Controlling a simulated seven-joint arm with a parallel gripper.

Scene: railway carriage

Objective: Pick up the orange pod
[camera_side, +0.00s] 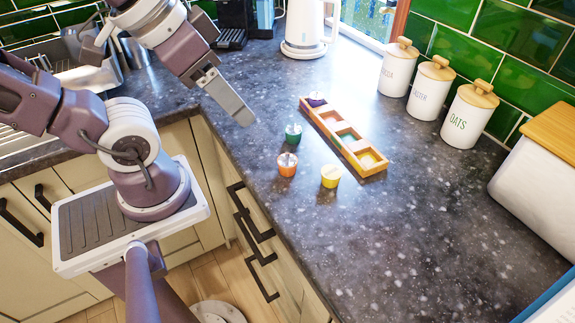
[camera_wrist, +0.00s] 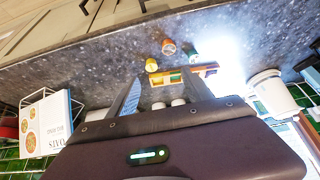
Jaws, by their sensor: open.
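The orange pod (camera_side: 287,165) stands on the dark countertop near its front edge, between the green pod (camera_side: 293,134) and the yellow pod (camera_side: 330,176). In the wrist view the orange pod (camera_wrist: 168,47) sits between the yellow pod (camera_wrist: 151,64) and the green pod (camera_wrist: 191,55). A purple pod (camera_side: 317,99) sits in the far end compartment of a wooden tray (camera_side: 375,171). My gripper (camera_side: 246,119) is above the counter, up and left of the pods, apart from them. In the wrist view its fingers (camera_wrist: 157,95) are spread with nothing between them.
White canisters (camera_side: 464,115) with wooden lids line the green tiled wall. A white kettle (camera_side: 304,28) stands at the back. A white bin with a wooden lid (camera_side: 540,165) is at the right. The counter right of the yellow pod is clear.

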